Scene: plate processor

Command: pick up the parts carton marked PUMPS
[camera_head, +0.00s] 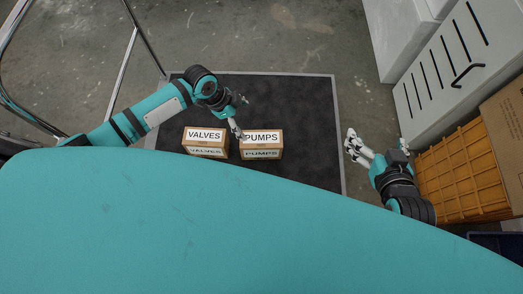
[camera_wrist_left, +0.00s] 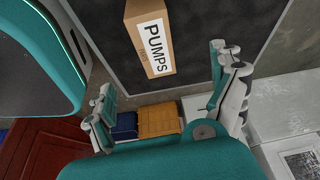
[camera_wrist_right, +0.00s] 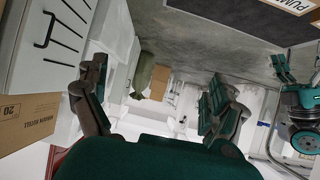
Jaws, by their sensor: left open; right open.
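The PUMPS carton (camera_head: 261,152) is a small brown box with white labels, standing on a dark mat (camera_head: 300,115) on the floor. It also shows in the left wrist view (camera_wrist_left: 147,15), and its edge is at the top right of the right wrist view (camera_wrist_right: 282,5). My left gripper (camera_head: 238,116) is open and empty, just above and behind the carton in the head view; one finger overlaps the left end of its label. I cannot tell whether it touches. My right gripper (camera_head: 355,150) is open and empty, to the right of the mat's edge, apart from the carton.
A similar carton marked VALVES (camera_head: 205,150) stands close to the left of the PUMPS carton. A white cabinet (camera_head: 440,80) and an orange crate (camera_head: 455,170) stand at the right. A metal frame (camera_head: 125,75) is at the left. The mat behind the cartons is clear.

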